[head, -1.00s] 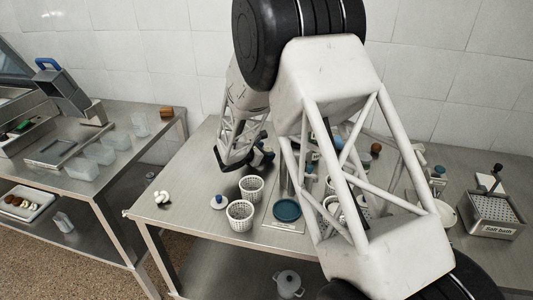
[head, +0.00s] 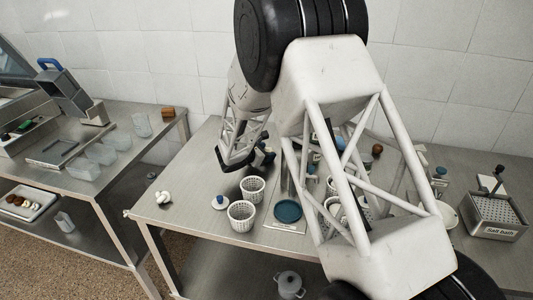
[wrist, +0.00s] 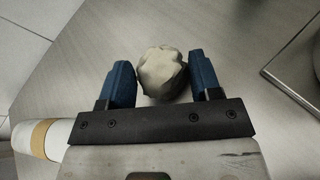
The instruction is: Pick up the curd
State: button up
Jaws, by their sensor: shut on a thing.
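The curd (wrist: 162,72) is a pale, lumpy, rounded piece between the blue fingers in the wrist view. My gripper (wrist: 163,80) is shut on it, with one finger on each side. In the head view my gripper (head: 262,158) is at the back part of the steel table, behind the white perforated baskets. The curd in it cannot be made out there, and my arm hides much of the table's middle.
Two white perforated baskets (head: 241,216) stand in front of my gripper, with a blue-knobbed lid (head: 220,203) beside them. A white knotted lump (head: 163,198) is at the left. A salt bath (head: 492,217) stands far right.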

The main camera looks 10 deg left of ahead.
jog(key=shift+r, duration=5)
